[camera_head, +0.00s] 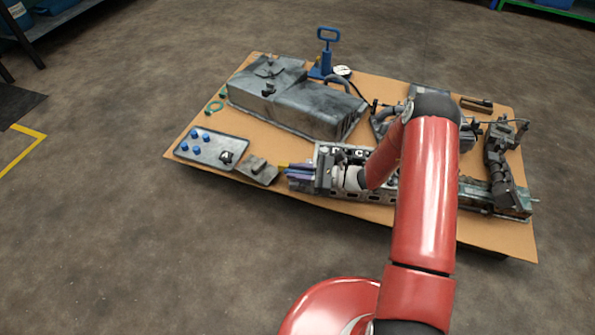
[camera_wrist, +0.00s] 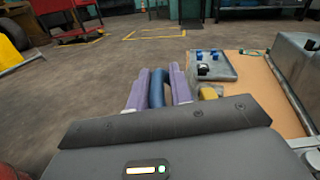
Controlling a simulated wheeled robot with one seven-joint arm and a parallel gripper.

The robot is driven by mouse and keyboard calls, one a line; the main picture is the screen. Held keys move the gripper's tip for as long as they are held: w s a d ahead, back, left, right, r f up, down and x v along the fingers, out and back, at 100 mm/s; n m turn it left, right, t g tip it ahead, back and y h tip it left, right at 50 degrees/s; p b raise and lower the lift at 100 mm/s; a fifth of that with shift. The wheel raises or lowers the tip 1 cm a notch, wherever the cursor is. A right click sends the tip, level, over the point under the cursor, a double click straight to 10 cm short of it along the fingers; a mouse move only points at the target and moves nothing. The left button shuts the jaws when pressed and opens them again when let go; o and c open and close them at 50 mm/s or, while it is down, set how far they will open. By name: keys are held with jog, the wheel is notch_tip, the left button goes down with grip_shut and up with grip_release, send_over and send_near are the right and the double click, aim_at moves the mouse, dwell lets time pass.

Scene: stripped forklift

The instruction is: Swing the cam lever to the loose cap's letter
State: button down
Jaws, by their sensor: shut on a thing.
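My gripper (camera_head: 290,172) reaches left over the near side of the board, its lavender fingers just left of the metal rail. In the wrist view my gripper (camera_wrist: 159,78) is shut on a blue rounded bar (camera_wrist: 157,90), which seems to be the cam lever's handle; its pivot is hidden. A dark loose cap (camera_head: 226,156) with a pale letter that looks like an A lies on the grey tray (camera_head: 211,136); the cap also shows in the wrist view (camera_wrist: 203,69).
Several blue caps (camera_head: 196,143) sit on the tray. A grey metal block (camera_head: 258,170) lies between tray and gripper. A large grey housing (camera_head: 295,100) and a blue-handled tool (camera_head: 327,50) stand behind. Dark machinery (camera_head: 498,155) is at the right.

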jog(key=shift+s+f, duration=0.1)
jog(key=s+f+n+b, duration=0.3)
jog(key=f+b, duration=0.1)
jog(key=shift+a+f, duration=0.1)
jog(key=shift+a, duration=0.15)
jog(key=c, duration=1.4)
grip_release()
jog(key=s+d, duration=0.1)
jog(key=d, duration=0.6)
jog(key=shift+s+d, duration=0.15)
jog(key=shift+d, duration=0.2)
